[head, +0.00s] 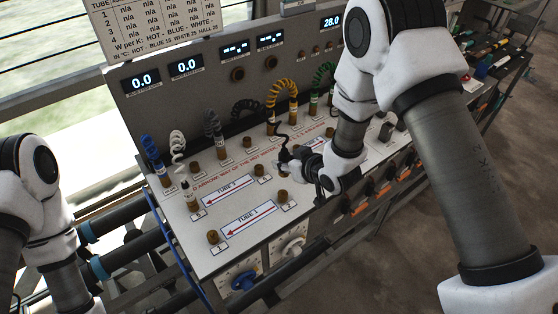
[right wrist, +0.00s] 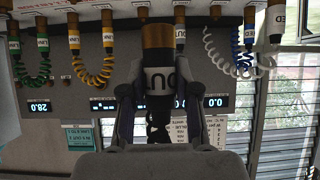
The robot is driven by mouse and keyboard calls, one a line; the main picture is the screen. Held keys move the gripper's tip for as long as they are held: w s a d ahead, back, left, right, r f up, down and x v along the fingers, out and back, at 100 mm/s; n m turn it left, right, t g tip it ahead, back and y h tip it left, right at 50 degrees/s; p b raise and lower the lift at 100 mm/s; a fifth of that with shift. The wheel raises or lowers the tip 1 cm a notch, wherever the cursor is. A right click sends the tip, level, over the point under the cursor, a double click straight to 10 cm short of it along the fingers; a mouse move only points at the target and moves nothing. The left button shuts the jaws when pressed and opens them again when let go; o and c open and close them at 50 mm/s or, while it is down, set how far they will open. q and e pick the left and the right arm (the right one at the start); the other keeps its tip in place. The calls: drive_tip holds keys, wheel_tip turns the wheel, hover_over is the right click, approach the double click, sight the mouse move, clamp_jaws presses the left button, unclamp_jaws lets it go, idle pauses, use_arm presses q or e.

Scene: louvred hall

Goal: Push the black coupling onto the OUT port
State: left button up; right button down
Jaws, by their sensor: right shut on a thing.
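The black coupling (right wrist: 157,112) is between the fingers of my right gripper (right wrist: 158,125), which is shut on it. A white band with OUT lettering, upside down in the right wrist view, sits on it, and a brass piece (right wrist: 157,40) is in line at its end. I cannot tell which brass fitting is the OUT port, nor whether the coupling touches one. My left arm shows at the left; its gripper is out of frame.
Blue (head: 149,146), white (head: 178,150), yellow (head: 281,92) and green (head: 322,75) coiled hoses stand along the panel's back. Bare brass ports (head: 213,237) stand near the TUBE 1 arrow label (head: 249,221). An upright panel with displays (head: 186,67) rises behind.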

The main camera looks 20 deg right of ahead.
drive_tip(key=shift+w+r, duration=0.45)
drive_tip(key=shift+r, duration=0.3)
wheel_tip(320, 180, down, 8)
drive_tip(key=b, duration=0.5)
drive_tip(key=shift+r+b, duration=0.15)
drive_tip(key=shift+b, duration=0.15)
drive_tip(key=shift+f, duration=0.2)
drive_tip(key=shift+f+b, duration=0.2)
drive_tip(key=shift+b, duration=0.15)
drive_tip(key=shift+f, duration=0.1)
drive_tip(key=shift+f+b, duration=1.15)
drive_tip(key=shift+f, duration=0.2)
